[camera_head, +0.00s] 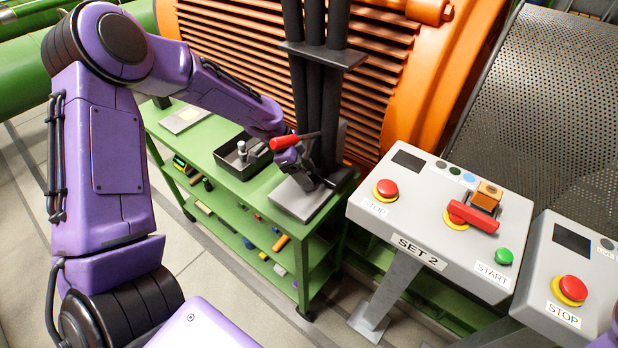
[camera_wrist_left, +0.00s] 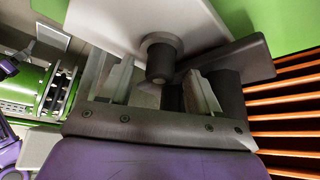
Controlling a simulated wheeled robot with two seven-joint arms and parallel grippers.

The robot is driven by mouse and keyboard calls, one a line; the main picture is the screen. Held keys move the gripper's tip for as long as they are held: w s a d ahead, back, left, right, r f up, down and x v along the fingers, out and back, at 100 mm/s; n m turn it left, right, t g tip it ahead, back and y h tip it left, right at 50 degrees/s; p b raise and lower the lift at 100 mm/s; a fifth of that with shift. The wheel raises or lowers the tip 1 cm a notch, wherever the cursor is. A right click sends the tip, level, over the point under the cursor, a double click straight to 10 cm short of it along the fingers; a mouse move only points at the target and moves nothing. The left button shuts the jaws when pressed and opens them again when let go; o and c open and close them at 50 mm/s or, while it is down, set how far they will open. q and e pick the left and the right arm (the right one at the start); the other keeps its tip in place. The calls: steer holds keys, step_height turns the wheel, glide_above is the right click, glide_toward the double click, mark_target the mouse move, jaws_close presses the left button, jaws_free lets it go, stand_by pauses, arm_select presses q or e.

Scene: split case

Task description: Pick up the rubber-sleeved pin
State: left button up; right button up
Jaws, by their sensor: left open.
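A dark round piece with a wider collar (camera_wrist_left: 160,58) stands out between my left fingers in the left wrist view; it looks like the rubber-sleeved pin, over a pale grey plate. My left gripper (camera_wrist_left: 160,88) is open, with one finger on each side of this piece and gaps visible. The pin is hidden or too small to tell there. My right gripper is out of view.
A black tray (camera_head: 228,164) with grey parts stands on the green bench (camera_head: 190,133), left of my gripper. A dark column (camera_head: 325,80) and an orange ribbed housing (camera_head: 240,50) rise behind. A SET 2 control box (camera_head: 400,215) stands to the right. A dark block (camera_wrist_left: 237,65) lies close beyond the right finger.

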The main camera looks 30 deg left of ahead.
arm_select(q)
jaws_close()
steer(key=shift+r, duration=0.1)
